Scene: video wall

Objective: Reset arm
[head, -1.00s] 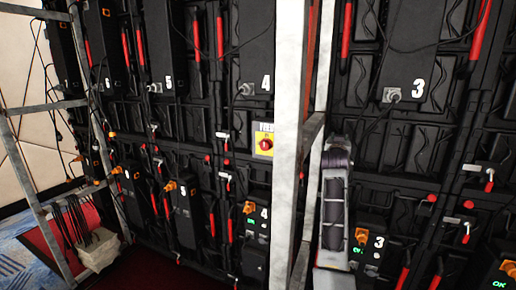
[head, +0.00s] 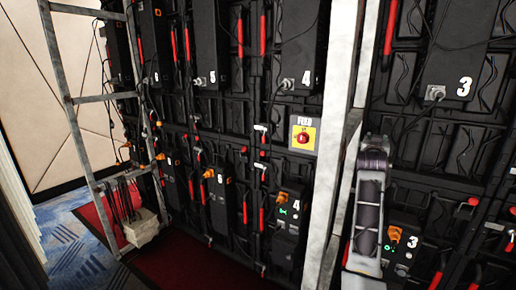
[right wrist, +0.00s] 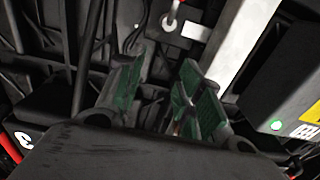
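In the right wrist view my right gripper (right wrist: 160,95) has its two green-padded fingers apart, with no object seen held between them. It is in front of the dark back of the video wall, with a pale metal bar just to its right. In the head view a grey arm link (head: 369,205), which looks like mine, stands upright before the wall at the right; its gripper is not seen there. My left gripper is in neither view.
A grey metal frame (head: 341,110) stands close beside the arm. The black video wall carries a yellow panel with a red knob (head: 303,138) and numbered boxes such as box 3 (head: 452,60). A ladder-like frame (head: 64,95) with a cable bin (head: 140,228) stands at the left.

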